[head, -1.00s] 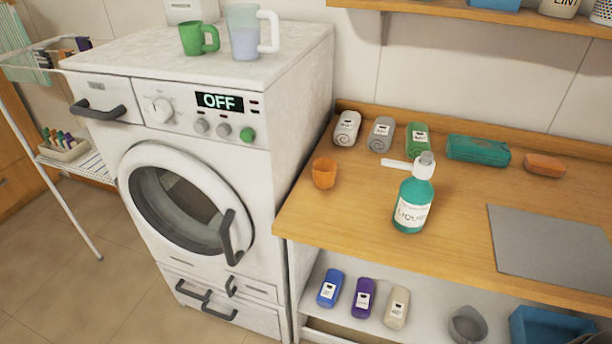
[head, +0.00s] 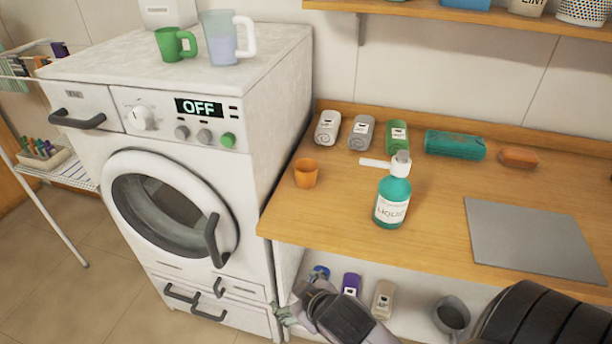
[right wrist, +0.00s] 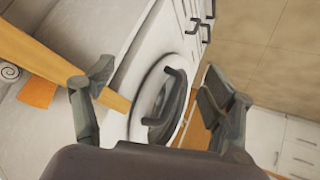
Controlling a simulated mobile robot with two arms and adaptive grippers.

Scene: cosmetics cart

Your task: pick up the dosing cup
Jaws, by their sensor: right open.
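A small orange cup (head: 306,174), which looks like the dosing cup, stands upright on the wooden counter (head: 340,215) near its left end. It also seems to show as an orange shape in the right wrist view (right wrist: 38,90), at the far left. My right gripper (head: 287,314) is below the counter's front edge, in front of the lower shelf, apart from the cup. In the right wrist view the gripper (right wrist: 158,85) is open and empty, its fingers wide apart. My left gripper is not in view.
A green liquid bottle (head: 393,195) with a white nozzle stands right of the cup. Rolled towels (head: 362,132) line the back.

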